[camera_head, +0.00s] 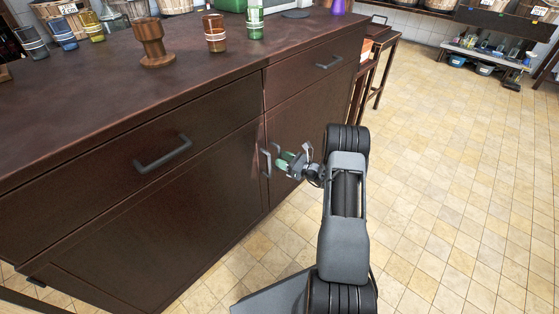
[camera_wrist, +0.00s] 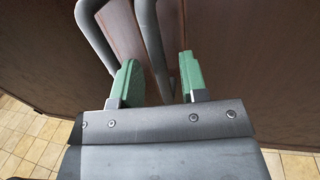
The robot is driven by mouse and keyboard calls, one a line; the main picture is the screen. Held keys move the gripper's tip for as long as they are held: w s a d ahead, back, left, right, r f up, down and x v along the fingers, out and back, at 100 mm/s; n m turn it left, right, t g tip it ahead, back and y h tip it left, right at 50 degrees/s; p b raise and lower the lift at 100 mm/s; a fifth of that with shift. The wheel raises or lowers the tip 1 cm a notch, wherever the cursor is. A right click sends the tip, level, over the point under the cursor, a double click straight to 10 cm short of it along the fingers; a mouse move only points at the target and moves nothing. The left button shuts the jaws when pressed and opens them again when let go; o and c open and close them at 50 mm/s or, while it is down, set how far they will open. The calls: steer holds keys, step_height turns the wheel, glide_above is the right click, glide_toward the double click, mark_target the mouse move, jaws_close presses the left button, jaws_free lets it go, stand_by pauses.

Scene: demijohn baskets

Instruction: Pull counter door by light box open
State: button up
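The dark brown counter (camera_head: 100,95) has two drawers above two doors, a left door (camera_head: 165,235) and a right door (camera_head: 312,115). Both doors look shut. Their upright grey handles stand side by side at the middle seam; the left door's handle (camera_head: 265,162) shows in the head view. My gripper (camera_head: 288,160) is at these handles, its green fingers apart. In the wrist view, one handle (camera_wrist: 152,40) runs between the open fingertips (camera_wrist: 160,80), and the other handle (camera_wrist: 95,32) passes outside the left finger. Contact cannot be told. I cannot identify the light box.
A wooden goblet (camera_head: 153,45), a brown glass (camera_head: 215,33) and a green bottle (camera_head: 255,20) stand on the counter top. Drawer handles (camera_head: 163,153) stick out above the doors. A wooden side table (camera_head: 376,60) stands beyond the counter. The tiled floor (camera_head: 450,190) at right is clear.

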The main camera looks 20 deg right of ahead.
steer(key=shift+x, duration=1.1)
jaws_close()
steer(key=shift+d, duration=0.1)
